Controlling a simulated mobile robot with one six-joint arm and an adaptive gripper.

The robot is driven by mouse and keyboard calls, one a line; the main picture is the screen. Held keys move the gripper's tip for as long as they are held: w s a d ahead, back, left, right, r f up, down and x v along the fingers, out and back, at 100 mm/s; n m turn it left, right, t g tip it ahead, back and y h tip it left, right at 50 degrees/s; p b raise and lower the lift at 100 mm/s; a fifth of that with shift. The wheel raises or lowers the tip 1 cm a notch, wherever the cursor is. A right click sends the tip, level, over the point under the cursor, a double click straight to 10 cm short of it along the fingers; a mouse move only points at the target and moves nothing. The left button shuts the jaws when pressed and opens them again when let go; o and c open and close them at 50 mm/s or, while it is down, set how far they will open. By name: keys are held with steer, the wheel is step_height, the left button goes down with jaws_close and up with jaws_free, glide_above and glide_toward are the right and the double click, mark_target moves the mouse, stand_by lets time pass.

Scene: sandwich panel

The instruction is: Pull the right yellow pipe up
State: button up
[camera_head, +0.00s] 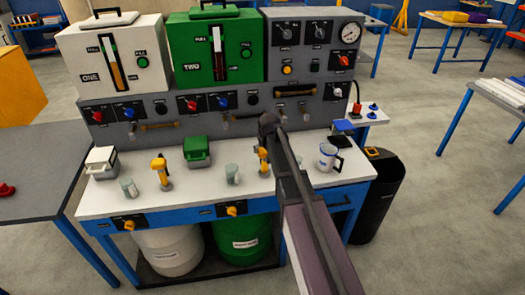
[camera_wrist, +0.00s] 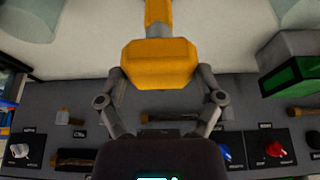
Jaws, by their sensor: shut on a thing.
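The right yellow pipe (camera_head: 263,164) stands on the white worktop, partly hidden behind my arm in the head view. Its broad yellow head fills the top middle of the wrist view (camera_wrist: 158,64), with a narrower stem above it in the picture. My gripper (camera_wrist: 160,80) has one finger on each side of this head and is shut on it. In the head view my arm covers most of the gripper. The left yellow pipe (camera_head: 161,172) stands upright further left on the worktop.
A white box (camera_head: 101,161), a green box (camera_head: 197,150), grey cups (camera_head: 128,187) (camera_head: 232,174) and a white-and-blue mug (camera_head: 328,157) stand on the worktop (camera_head: 205,195). A grey panel with knobs and handles (camera_head: 190,108) rises behind. A black bin (camera_head: 375,195) stands at the right.

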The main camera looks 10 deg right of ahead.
steer(key=shift+r, duration=0.55)
steer(key=shift+w+p, duration=0.15)
steer(key=shift+p, duration=0.2)
steer(key=o, duration=1)
steer(key=shift+o, duration=0.2)
steer(key=shift+r, duration=0.1)
steer(key=shift+s, duration=0.25)
steer(key=shift+s, duration=0.3)
steer(key=s+r+g+p, duration=0.1)
steer(key=s+g, duration=0.3)
steer(key=s, duration=2.4)
steer(key=shift+s+a+p, duration=0.25)
steer(key=shift+a+p, duration=0.15)
steer(key=shift+p, duration=0.35)
